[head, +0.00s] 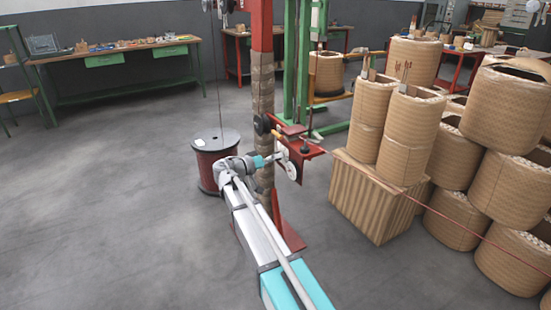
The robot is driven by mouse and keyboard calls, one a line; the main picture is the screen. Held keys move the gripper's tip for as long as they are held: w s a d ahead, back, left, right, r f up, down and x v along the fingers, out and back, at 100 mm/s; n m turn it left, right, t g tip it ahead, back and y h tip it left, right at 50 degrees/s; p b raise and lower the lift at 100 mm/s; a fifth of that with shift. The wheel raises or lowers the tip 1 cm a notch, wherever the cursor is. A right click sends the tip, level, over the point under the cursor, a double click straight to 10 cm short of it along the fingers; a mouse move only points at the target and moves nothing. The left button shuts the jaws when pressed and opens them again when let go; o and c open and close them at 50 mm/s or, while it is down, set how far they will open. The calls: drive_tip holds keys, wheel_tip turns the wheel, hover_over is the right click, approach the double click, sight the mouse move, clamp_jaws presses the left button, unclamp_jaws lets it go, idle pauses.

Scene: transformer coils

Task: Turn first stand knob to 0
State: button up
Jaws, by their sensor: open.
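The first stand is a red upright post (262,30) with a wrapped brown middle section, standing in the centre of the head view. A red bracket (308,150) sticks out from it at mid height. A round black knob (260,124) sits on the post's left side, and a small dark knob (305,149) is on the bracket. I cannot tell which is the task's knob, and no scale mark is legible. My gripper (278,158) is small in the picture, close to the bracket and below the black knob. It is open; its fingers are hard to make out.
A dark red wire spool (212,170) stands on the floor left of the post. Large wrapped coils (510,105) are stacked at right, two on a ribbed box (365,200). A green frame (290,60) stands behind. The left floor is clear before a workbench (120,53).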

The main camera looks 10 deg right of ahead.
drive_tip(key=shift+w+d, duration=0.1)
drive_tip(key=shift+d, duration=0.2)
drive_tip(key=c, duration=1)
drive_tip(key=shift+a, duration=0.3)
clamp_jaws()
drive_tip(key=shift+d, duration=0.25)
